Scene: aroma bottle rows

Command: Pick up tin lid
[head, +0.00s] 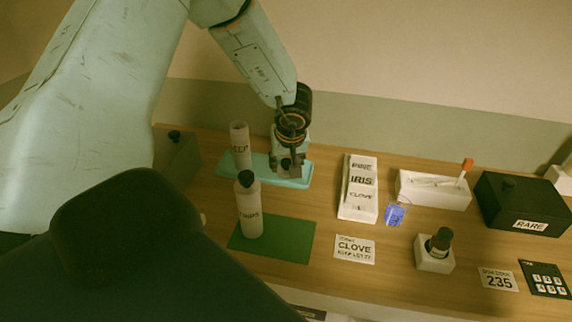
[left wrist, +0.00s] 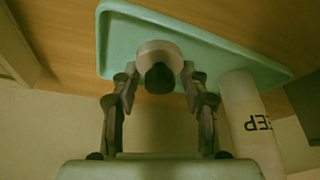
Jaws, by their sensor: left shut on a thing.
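My left gripper (head: 290,166) reaches down over the teal tray (head: 262,178). In the left wrist view my left gripper (left wrist: 160,88) is shut on a small pale round piece with a dark knob (left wrist: 159,58). The piece is at the tray; I cannot tell if it touches it. It may be the tin lid, but the frames do not settle this. A dark box with a black knob (head: 177,162) stands at the back left, partly hidden by my arm. My right gripper is not in view.
A pale bottle (head: 240,150) stands at the tray's left end. A black-capped bottle (head: 249,210) stands on the green mat (head: 290,240). A white label rack (head: 358,212), a white tray (head: 425,197) and a black box (head: 510,190) stand to the right.

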